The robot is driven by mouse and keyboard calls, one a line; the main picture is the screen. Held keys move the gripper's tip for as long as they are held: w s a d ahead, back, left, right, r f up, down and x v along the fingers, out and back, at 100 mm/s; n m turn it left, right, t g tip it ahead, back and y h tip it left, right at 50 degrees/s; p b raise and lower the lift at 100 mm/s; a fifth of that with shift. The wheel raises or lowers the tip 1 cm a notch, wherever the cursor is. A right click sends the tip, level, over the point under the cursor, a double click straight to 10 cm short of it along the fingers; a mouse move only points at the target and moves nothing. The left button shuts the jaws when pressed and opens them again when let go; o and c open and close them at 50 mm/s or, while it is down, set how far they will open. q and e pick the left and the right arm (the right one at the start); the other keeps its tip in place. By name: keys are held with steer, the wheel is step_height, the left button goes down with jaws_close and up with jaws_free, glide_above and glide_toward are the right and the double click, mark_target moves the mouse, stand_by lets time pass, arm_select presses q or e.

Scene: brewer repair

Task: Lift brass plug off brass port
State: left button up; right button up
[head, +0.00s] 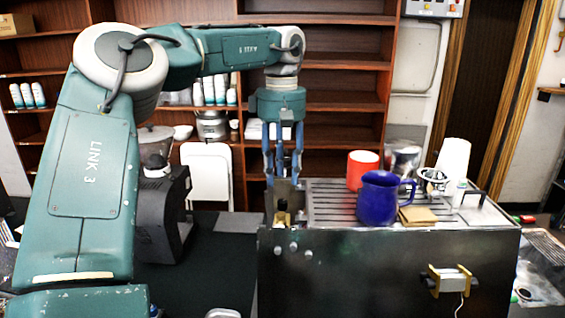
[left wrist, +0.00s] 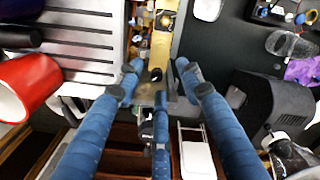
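A small brass-coloured fitting (head: 282,218) stands at the left end of the dark metal machine (head: 375,265) in the head view. I cannot tell plug from port there. My left gripper (head: 283,178) points straight down just above this fitting. In the left wrist view a long brass piece (left wrist: 160,48) with a dark round spot runs toward the space between the fingers. The blue fingers of my left gripper (left wrist: 158,82) stand apart there, with no clear contact on the brass. My right gripper is not in view.
A blue mug (head: 378,200), a red cup (head: 362,168) and a tan square pad (head: 417,216) rest on the machine's top. A black appliance (head: 160,215) stands on the dark mat to the left. Shelves (head: 330,100) rise behind.

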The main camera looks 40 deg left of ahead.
mark_target(282, 214)
arm_select(q)
steer(key=f, duration=0.2)
steer(key=s+f+p, duration=0.1)
steer(key=f, duration=0.1)
steer(key=shift+s+d+f, duration=0.1)
steer(key=shift+d, duration=0.3)
steer(key=f, duration=0.1)
steer(key=f+p, duration=0.1)
steer(key=f, duration=0.2)
steer(key=shift+w+a+f, duration=0.2)
steer(key=shift+w+a, duration=0.05)
steer(key=shift+w, duration=0.1)
steer(key=shift+s+d+f+p, duration=0.1)
steer(key=shift+f+p, duration=0.3)
steer(key=shift+f, duration=0.35)
jaws_close()
steer(key=shift+c, duration=0.4)
jaws_free()
steer(key=shift+o, duration=0.4)
